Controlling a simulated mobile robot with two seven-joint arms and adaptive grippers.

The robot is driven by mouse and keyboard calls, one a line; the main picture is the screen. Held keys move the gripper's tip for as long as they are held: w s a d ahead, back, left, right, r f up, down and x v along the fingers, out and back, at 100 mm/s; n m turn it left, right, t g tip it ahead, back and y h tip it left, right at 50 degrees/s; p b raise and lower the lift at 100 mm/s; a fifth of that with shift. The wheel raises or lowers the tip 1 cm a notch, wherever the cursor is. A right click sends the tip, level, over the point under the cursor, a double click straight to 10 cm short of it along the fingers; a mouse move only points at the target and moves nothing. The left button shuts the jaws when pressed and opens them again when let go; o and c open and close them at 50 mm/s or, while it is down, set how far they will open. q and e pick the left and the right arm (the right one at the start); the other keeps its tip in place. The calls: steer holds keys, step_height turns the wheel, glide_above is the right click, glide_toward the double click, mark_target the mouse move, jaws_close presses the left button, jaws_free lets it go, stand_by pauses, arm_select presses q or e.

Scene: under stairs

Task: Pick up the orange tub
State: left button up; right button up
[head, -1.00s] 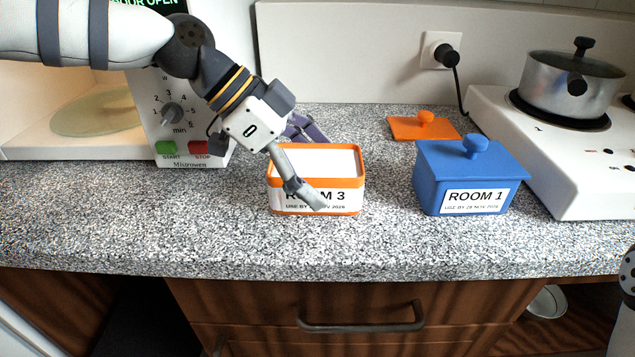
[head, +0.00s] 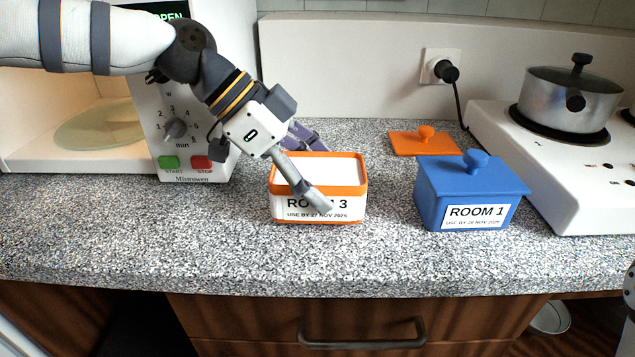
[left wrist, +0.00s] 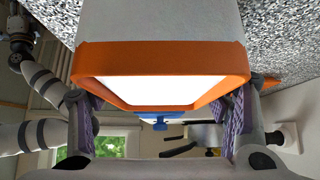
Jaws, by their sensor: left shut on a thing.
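The orange tub (head: 277,188) has an orange rim, white contents and a label reading "ROOM 3". My left gripper (head: 318,172) is shut on the orange tub, one finger across the front label and the other behind the far side. The tub seems slightly raised off the counter, roughly level. In the left wrist view, the orange rim (left wrist: 160,52) lies between the purple pads of my left gripper (left wrist: 160,118). My right gripper is not in view in the head view.
A blue tub (head: 465,190) with its lid on, labelled "ROOM 1", stands to the right. An orange lid (head: 420,145) lies behind, near the wall. An open microwave (head: 185,130) is at left; a hob with a pot (head: 568,98) is at right. The front counter (head: 300,255) is clear.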

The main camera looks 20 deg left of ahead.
arm_select(q)
steer(key=shift+r, duration=0.55)
steer(key=s+r+p, duration=0.2)
steer(key=s+r, duration=0.8)
steer(key=s, duration=0.4)
steer(key=shift+a+r, duration=0.35)
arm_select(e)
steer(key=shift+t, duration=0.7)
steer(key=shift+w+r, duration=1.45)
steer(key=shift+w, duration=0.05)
arm_select(q)
steer(key=o, duration=0.5)
steer(key=c, duration=0.7)
steer(key=shift+c, duration=0.2)
